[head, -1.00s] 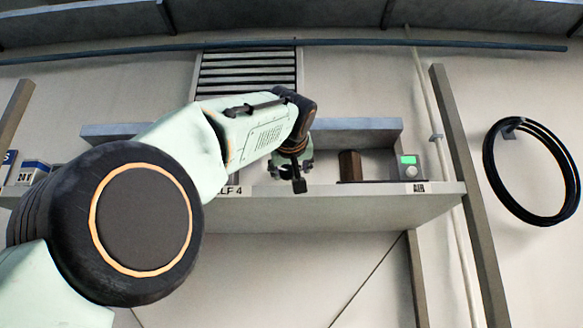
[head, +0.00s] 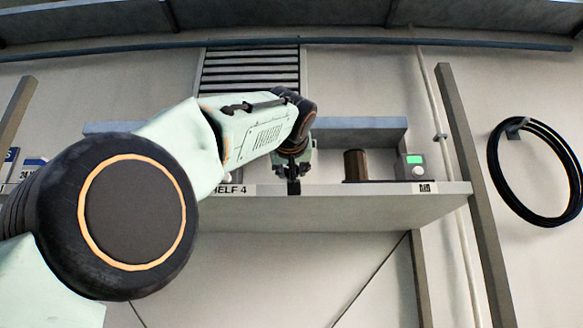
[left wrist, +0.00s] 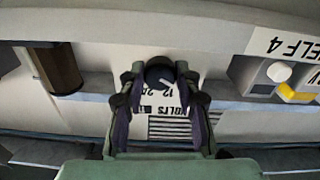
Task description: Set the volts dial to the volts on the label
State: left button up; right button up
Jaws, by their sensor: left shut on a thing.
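The dark round volts dial (left wrist: 160,74) shows in the left wrist view, which looks upside down. It sits on a white plate (left wrist: 164,112) with the word VOLTS and printed numbers, among them 12 and 24; the pointer's setting is too small to read surely. My left gripper (left wrist: 160,76) has a finger on each side of the dial and is shut on it. In the head view the left gripper (head: 293,172) is at the shelf, and its arm hides the dial. My right gripper is not in view.
The shelf (head: 340,215) carries a brown cylinder (head: 355,165) and a box with a green screen and knob (head: 411,167) to the right of the gripper. A slatted vent (head: 250,70) is behind. A black hose coil (head: 492,165) hangs at the right.

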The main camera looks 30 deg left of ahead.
pick_arm(q)
jog(key=shift+a+f+m+p, duration=0.15)
jog(key=shift+m+p, duration=0.35)
jog(key=shift+m, duration=1.3)
jog(key=shift+d+f+m+p, duration=0.1)
jog(key=shift+m+p, duration=0.35)
jog(key=shift+m, duration=1.35)
jog(key=shift+w, duration=0.1)
jog(key=o, duration=1.2)
jog(key=shift+a, duration=0.2)
jog(key=shift+c, duration=0.2)
jog(key=shift+d+r, duration=0.15)
jog(key=shift+d, duration=0.05)
